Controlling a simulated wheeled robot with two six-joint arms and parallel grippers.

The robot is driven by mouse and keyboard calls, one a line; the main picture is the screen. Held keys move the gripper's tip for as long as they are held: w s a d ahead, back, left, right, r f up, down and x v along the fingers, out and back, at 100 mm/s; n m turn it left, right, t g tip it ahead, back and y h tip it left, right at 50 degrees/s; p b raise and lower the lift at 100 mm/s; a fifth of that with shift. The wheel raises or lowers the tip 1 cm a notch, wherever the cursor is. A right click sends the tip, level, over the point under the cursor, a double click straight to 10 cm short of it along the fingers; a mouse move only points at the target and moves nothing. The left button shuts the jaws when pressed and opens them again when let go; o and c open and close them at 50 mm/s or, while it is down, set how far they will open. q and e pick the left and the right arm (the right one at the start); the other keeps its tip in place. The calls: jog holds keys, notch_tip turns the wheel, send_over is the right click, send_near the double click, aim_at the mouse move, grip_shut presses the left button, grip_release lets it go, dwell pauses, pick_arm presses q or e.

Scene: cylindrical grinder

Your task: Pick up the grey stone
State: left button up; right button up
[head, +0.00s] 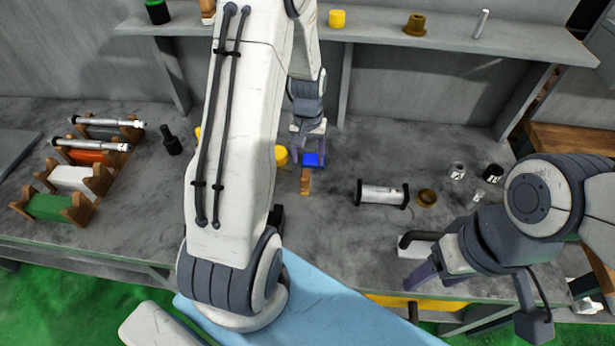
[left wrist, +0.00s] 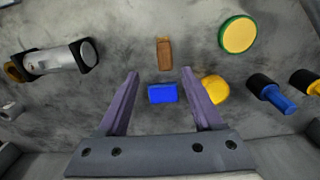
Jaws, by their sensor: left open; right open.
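I cannot clearly make out a grey stone in either view. My left gripper (head: 308,150) is open above the bench, and its fingers also show in the left wrist view (left wrist: 161,82). A blue block (left wrist: 163,94) appears between those fingers, with no visible grip on it; it also shows in the head view (head: 314,160). A brown block (left wrist: 164,53) lies just beyond the fingertips. My right gripper (head: 472,290) is open at the bench's front right, with nothing seen between its fingers.
A silver cylinder with black ends (head: 382,194) lies right of the blocks, beside a brass ring (head: 427,198). A yellow piece (left wrist: 214,90) and a green-yellow disc (left wrist: 238,35) are nearby. Wooden cradles (head: 75,178) stand left. A shelf (head: 370,42) runs above the back.

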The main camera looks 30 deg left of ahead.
aim_at(305, 174)
pick_arm(q)
jog(key=f, duration=0.2)
jog(key=a+f, duration=0.1)
jog(key=f, duration=0.2)
jog(key=shift+a+f+p, duration=0.1)
jog(key=shift+f+p, duration=0.2)
jog(key=shift+p, duration=0.1)
jog(key=f, duration=0.1)
jog(key=f+p, duration=0.1)
jog(key=f, duration=0.2)
jog(key=shift+s+d+f+p, duration=0.1)
jog(key=shift+d+f+p, duration=0.05)
jog(key=shift+d+p, duration=0.15)
jog(key=shift+a+f, duration=0.1)
jog(key=shift+f, duration=0.6)
grip_shut()
